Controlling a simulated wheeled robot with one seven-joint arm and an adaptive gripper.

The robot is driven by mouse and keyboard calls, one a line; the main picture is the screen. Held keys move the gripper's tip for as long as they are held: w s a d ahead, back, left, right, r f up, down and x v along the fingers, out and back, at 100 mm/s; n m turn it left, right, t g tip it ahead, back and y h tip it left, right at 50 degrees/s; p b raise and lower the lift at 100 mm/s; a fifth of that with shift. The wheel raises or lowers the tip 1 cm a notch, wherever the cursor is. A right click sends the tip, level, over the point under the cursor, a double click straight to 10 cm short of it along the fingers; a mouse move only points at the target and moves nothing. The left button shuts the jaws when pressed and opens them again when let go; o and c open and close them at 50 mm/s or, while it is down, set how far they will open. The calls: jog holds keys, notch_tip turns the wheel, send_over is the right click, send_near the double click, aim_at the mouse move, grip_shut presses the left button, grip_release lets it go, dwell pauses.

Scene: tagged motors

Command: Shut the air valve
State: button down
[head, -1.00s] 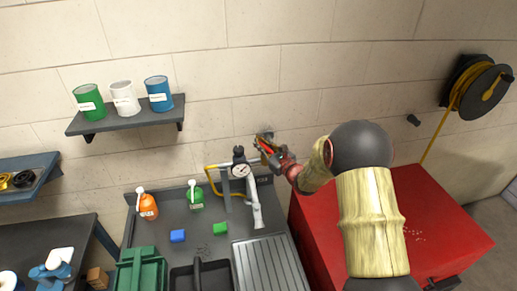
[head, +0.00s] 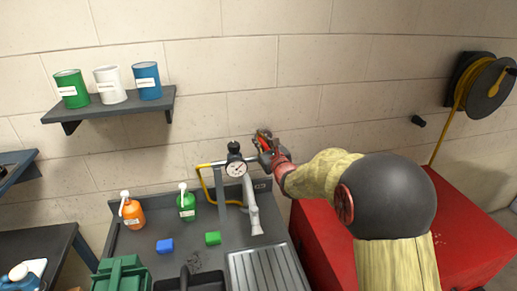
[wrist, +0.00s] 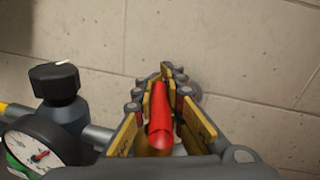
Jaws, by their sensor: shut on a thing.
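The air valve's red lever (wrist: 160,112) lies between the yellow-padded fingers of my gripper (wrist: 163,88) in the wrist view, pointing back toward the camera. My gripper is shut on it. In the head view my gripper (head: 264,142) is at the wall, just right of the pressure gauge (head: 236,169), with a little of the red lever showing. The valve body is mostly hidden behind the fingers. A grey pipe runs from the regulator toward the valve.
The regulator's black knob (wrist: 55,82) stands close left of my gripper. A workbench with an orange bottle (head: 133,212), a green bottle (head: 187,205) and small blocks is below. A red cabinet (head: 325,235) stands under my arm. A hose reel (head: 487,85) hangs at right.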

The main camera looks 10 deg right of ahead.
jog(key=shift+r+h+b, duration=0.1)
jog(key=shift+h+b, duration=0.2)
jog(key=shift+b, duration=0.5)
jog(key=c, duration=1.8)
grip_release()
jog(key=shift+c, duration=0.2)
jog(key=shift+o, duration=0.2)
jog(key=s+d, duration=0.1)
jog(key=s, duration=1.1)
jog(key=shift+d, duration=0.25)
